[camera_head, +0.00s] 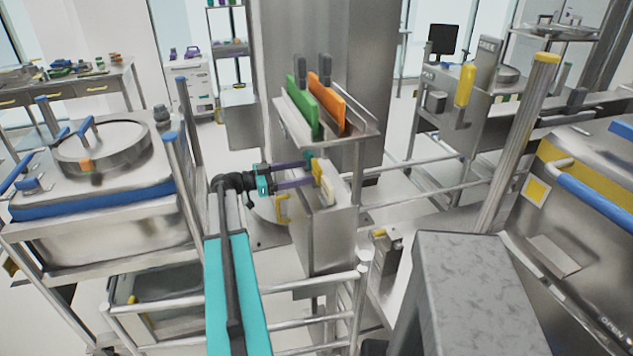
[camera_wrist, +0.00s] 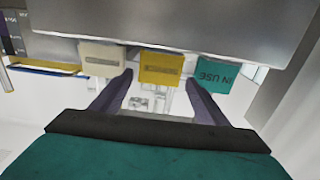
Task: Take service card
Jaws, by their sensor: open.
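Three cards hang in a row on the side of a steel box. In the wrist view they are a cream card (camera_wrist: 102,60), a yellow card (camera_wrist: 160,67) and a teal card (camera_wrist: 213,74) marked "IN USE". I cannot read the other two labels, so I cannot tell which is the service card. My gripper (camera_wrist: 159,82) is open and empty, its purple fingertips on either side of the yellow card. In the head view my gripper (camera_head: 309,172) reaches the cards from the left; the yellow card (camera_head: 317,170) and cream card (camera_head: 327,188) show at its tips.
The steel box (camera_head: 325,235) stands under a shelf (camera_head: 345,147) holding a green board (camera_head: 301,97) and an orange board (camera_head: 327,101). A yellow handle (camera_head: 282,208) is on the box's left side. A lidded steel bin (camera_head: 105,215) stands left, and rails (camera_head: 320,285) run below.

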